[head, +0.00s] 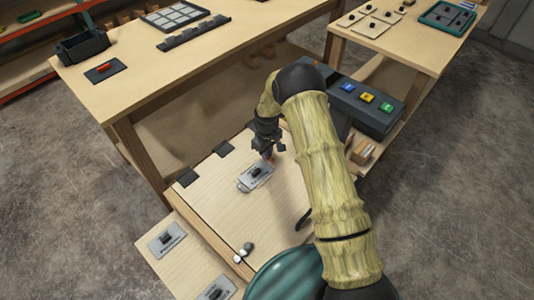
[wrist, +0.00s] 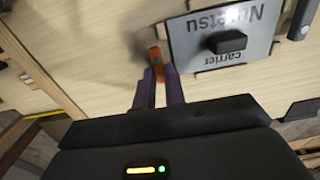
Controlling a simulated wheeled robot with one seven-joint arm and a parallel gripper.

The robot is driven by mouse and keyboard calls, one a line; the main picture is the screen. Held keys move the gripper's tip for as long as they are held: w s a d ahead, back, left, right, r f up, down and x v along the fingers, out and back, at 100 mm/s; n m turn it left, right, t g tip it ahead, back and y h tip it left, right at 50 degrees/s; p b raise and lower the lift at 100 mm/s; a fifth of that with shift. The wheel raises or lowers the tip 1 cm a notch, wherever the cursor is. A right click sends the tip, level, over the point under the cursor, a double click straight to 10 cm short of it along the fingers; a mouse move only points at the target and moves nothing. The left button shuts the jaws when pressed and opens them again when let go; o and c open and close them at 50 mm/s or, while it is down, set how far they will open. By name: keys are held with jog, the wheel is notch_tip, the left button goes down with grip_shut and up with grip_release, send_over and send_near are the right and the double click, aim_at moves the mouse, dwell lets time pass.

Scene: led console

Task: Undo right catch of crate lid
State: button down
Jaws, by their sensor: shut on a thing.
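The pale wooden crate lid (head: 222,208) lies below my arm in the head view, with dark hinge-like pieces along its far left edge. A grey plate (head: 247,183) with a black knob sits on it; in the wrist view this plate (wrist: 190,45) carries printed lettering. A small orange catch-like piece (wrist: 155,55) stands beside the plate. My gripper (wrist: 159,72) is shut on the orange piece, its two dark fingers close together. In the head view my gripper (head: 268,152) is at the plate's far end and mostly hides the piece.
A large wooden workbench (head: 150,85) stands behind, holding a dark bin (head: 82,46) and a red-switch panel (head: 104,70). A dark console (head: 362,107) with coloured buttons is to the right. More grey plates (head: 167,241) lie at the lower left. Small pale and dark knobs (head: 247,248) sit near the lid's front edge.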

jog(key=shift+w+r, duration=0.1)
jog(key=c, duration=1.5)
grip_release()
jog(key=shift+o, duration=0.2)
notch_tip(320, 180, up, 17)
jog(key=shift+r+b, duration=0.2)
jog(key=shift+b, duration=0.25)
